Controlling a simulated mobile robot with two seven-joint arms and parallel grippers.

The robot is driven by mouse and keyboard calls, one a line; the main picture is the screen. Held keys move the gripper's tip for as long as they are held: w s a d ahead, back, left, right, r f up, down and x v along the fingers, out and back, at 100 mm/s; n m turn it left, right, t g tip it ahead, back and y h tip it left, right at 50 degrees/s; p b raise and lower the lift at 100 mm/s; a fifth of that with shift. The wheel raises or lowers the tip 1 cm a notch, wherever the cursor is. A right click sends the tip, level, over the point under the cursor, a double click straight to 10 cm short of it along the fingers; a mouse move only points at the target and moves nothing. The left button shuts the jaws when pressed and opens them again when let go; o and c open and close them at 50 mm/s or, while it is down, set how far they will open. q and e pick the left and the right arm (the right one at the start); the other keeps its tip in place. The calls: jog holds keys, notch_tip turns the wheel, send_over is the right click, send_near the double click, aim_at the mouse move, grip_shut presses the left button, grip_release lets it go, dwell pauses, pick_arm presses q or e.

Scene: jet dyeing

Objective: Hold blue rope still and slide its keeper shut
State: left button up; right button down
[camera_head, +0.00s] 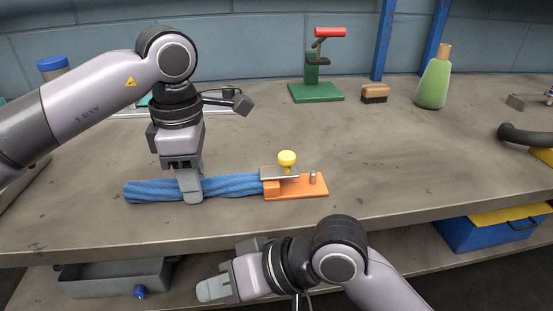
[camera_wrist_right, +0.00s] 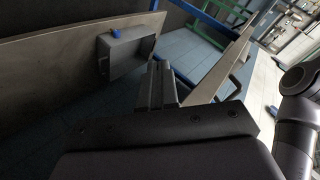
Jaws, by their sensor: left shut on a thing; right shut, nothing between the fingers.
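The blue rope (camera_head: 232,186) lies along the front of the table in the head view. Its right end goes into an orange base (camera_head: 311,188) with a grey keeper plate (camera_head: 277,174) over it and a yellow knob (camera_head: 287,158) on top. A small metal pin (camera_head: 312,177) stands on the base right of the plate. My left gripper (camera_head: 191,196) is shut on the rope, left of the orange base. My right gripper (camera_head: 208,290) is shut and empty, in front of and below the table edge. In the right wrist view its fingers (camera_wrist_right: 160,88) are together.
A green press with a red handle (camera_head: 316,91), a brush (camera_head: 375,93) and a green bottle (camera_head: 435,80) stand at the back. A grey bin (camera_head: 112,279) and a blue box (camera_head: 480,235) sit below the tabletop. The table right of the orange base is clear.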

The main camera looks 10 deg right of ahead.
jog(key=d+r+n+t+h, duration=0.1)
jog(key=d+r+t+h, duration=0.1)
jog(key=r+h, duration=0.4)
jog(key=d+r+n+t+h, duration=0.1)
jog(key=d+r+t+h, duration=0.2)
jog(key=r, duration=1.3)
jog(key=shift+w+d+r+n+h, duration=0.2)
jog(key=shift+d+n+h, duration=0.3)
jog(key=shift+h, duration=0.9)
jog(key=shift+w+d, duration=0.1)
send_near(276, 172)
jog(key=a+f, duration=0.2)
jog(key=f, duration=0.1)
jog(key=shift+s+a, duration=0.25)
jog(key=shift+w+d+f, duration=0.1)
jog(key=shift+w+d, duration=0.45)
jog(key=shift+w, duration=0.05)
jog(key=shift+w+d+f, duration=0.15)
jog(key=shift+w+d, duration=0.4)
jog(key=shift+w, duration=0.05)
jog(key=shift+w+d, duration=0.35)
